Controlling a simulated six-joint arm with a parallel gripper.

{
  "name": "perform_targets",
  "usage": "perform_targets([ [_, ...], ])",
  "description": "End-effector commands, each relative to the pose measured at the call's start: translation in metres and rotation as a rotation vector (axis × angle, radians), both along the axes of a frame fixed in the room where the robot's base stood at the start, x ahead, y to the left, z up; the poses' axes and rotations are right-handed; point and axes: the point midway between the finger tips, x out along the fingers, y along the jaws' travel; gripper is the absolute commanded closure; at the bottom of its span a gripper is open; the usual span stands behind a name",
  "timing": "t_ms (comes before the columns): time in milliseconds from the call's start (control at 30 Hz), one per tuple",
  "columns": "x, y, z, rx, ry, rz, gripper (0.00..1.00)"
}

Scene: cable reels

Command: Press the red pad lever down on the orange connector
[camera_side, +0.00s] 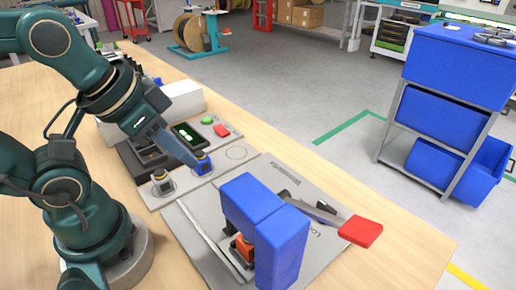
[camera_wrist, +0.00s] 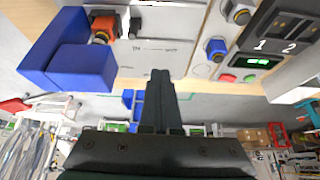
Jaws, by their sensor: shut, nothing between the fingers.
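The red pad (camera_side: 361,231) sits at the end of a dark lever (camera_side: 318,212) in the side view, sticking out past the right side of the grey board. In the wrist view the red pad (camera_wrist: 14,105) shows at the left edge. The orange connector (camera_side: 243,250) is partly hidden under a blue arch-shaped block (camera_side: 282,245); it also shows in the wrist view (camera_wrist: 103,28) beside the blue block (camera_wrist: 75,66). My gripper (camera_side: 191,160) is shut and empty, near the blue connector in the side view and well away from the pad. Its closed fingers (camera_wrist: 160,76) show in the wrist view.
A blue connector (camera_side: 202,164) and a grey one with a yellowish part (camera_side: 162,183) stand on a panel left of the arch. A display (camera_side: 187,135), a green button (camera_side: 207,120) and a red button (camera_side: 221,130) lie behind. Bare table (camera_side: 408,246) is right of the pad.

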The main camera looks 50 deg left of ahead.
Motion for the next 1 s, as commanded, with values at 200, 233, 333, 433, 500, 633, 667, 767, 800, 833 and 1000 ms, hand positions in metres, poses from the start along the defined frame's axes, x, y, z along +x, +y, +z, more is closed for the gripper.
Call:
perform_targets([
  [200,-0.009,-0.013,0.002,0.054,0.043,-0.245,1.00],
  [233,-0.010,-0.017,0.003,0.056,0.053,-0.295,1.00],
  [333,-0.014,-0.032,0.008,0.049,0.084,-0.470,1.00],
  [433,-0.017,-0.047,0.014,0.022,0.103,-0.644,1.00],
  [500,-0.018,-0.059,0.020,-0.005,0.107,-0.768,1.00],
  [633,-0.017,-0.079,0.034,-0.074,0.081,-0.989,1.00],
  [667,-0.017,-0.084,0.037,-0.094,0.072,-1.039,1.00],
  [767,-0.012,-0.098,0.051,-0.160,0.010,-1.203,1.00],
  [800,-0.009,-0.104,0.058,-0.191,-0.023,-1.264,1.00],
  [833,-0.006,-0.108,0.063,-0.214,-0.053,-1.309,1.00],
  [1000,0.019,-0.124,0.095,-0.350,-0.280,-1.520,1.00],
])
